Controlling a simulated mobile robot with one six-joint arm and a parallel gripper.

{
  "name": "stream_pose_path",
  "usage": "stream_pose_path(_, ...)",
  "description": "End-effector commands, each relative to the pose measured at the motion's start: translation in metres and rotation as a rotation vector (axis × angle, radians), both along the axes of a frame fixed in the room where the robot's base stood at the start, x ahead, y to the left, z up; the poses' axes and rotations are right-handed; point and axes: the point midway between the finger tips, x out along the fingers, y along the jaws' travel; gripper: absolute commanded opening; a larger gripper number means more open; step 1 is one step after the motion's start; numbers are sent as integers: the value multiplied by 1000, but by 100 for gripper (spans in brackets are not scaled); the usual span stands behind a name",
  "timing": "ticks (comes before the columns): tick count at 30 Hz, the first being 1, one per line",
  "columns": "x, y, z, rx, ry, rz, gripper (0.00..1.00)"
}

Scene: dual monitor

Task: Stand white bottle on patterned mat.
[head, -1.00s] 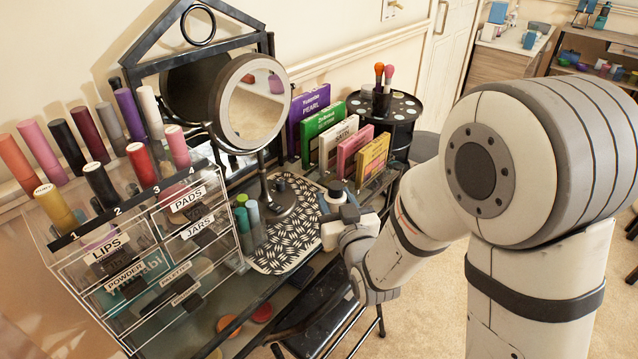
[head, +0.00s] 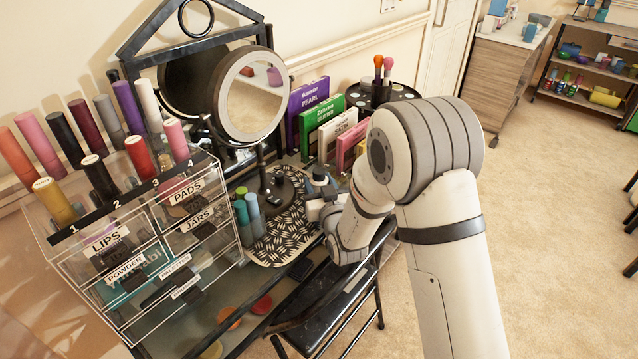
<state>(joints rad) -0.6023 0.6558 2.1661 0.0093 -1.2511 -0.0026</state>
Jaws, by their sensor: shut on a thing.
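The white bottle (head: 321,186) with a dark cap shows just behind my gripper, at the right part of the patterned mat. The mat (head: 278,248) is black and white and lies on the glass vanity top, in front of the round mirror. My gripper (head: 320,204) is shut on the bottle. My wrist and gripper hide the bottle's lower part, so I cannot tell whether its base touches the mat. The bottle looks about upright.
The round mirror (head: 250,95) stands at the mat's back. Blue and green tubes (head: 250,215) stand at its left, beside the clear drawer organizer (head: 150,245). Upright palettes (head: 310,125) stand behind the bottle. A black chair (head: 330,310) is in front.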

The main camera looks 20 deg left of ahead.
Motion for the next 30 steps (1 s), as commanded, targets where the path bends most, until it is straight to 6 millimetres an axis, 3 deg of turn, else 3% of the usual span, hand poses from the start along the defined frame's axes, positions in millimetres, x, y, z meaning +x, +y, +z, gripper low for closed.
stream_pose_path(9,0,-1,-4,1,-1,-1,19)
stream_pose_path(10,0,-1,-3,1,-1,-1,45)
stream_pose_path(17,0,-1,-3,0,0,-2,64)
stream_pose_path(28,0,-2,4,0,0,-2,64)
stream_pose_path(30,-10,-9,0,-1,1,-2,64)
